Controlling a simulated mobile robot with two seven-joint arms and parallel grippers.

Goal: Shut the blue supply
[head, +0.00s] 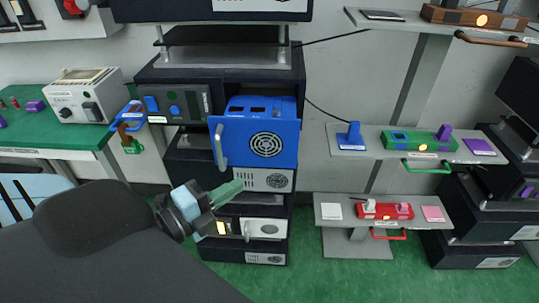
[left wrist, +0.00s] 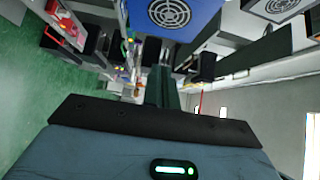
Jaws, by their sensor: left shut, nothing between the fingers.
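The blue supply (head: 252,150) is a box with a round fan grille on its front and a pale handle at the front's left side. It sticks out of the dark rack (head: 225,77), and its top shows behind the front panel. My left gripper (head: 232,190) is shut and empty, just below the supply's front in the picture, with its green fingers pointing right. I cannot tell whether it touches anything. In the left wrist view the supply's blue front and grille (left wrist: 190,18) show at the top, beyond the shut fingers (left wrist: 161,88). My right gripper is not in view.
Lower rack units include one with a white lever (head: 247,230). Shelves with a green box (head: 410,140) and a red box (head: 385,209) stand right. A green table (head: 60,130) is left. Green floor is open between.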

